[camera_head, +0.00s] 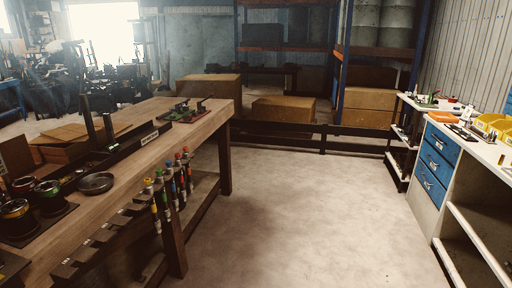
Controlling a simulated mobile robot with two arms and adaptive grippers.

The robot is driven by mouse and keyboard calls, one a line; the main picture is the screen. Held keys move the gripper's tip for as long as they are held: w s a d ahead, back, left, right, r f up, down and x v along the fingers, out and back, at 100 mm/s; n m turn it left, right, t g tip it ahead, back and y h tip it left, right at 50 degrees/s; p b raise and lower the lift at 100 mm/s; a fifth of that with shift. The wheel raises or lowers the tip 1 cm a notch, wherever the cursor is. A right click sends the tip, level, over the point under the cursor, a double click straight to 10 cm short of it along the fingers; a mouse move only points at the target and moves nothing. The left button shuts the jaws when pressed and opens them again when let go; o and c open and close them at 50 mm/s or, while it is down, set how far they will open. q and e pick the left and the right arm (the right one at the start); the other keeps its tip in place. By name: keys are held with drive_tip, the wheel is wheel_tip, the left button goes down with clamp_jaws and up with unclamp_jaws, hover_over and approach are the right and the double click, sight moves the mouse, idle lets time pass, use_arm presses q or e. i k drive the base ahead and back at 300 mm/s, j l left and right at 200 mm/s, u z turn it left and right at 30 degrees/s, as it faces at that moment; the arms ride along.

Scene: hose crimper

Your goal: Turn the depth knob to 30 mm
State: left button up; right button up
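No depth knob can be made out in the head view, and no hose crimper can be picked out for sure. Neither of my grippers is in the picture. A wooden workbench (205,125) runs along the left side. A second bench with blue drawers (437,158) stands at the right. Small dark and green devices (188,110) sit on the far end of the left bench, too small to read any dial or scale.
Tools with coloured caps (170,180) hang along the left bench's side. A round dish (96,182) and jars (48,196) stand on it. Yellow bins (488,124) sit on the right bench. Cardboard boxes (284,108) lie behind a low dark rail. The concrete floor (300,210) between is clear.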

sight(185, 107)
drive_tip(key=i+u, duration=0.1)
drive_tip(key=i, duration=0.55)
drive_tip(key=i+l+u, duration=0.1)
drive_tip(key=i, duration=0.55)
drive_tip(key=i+l+u, duration=0.1)
drive_tip(key=i, duration=0.55)
drive_tip(key=l, duration=0.1)
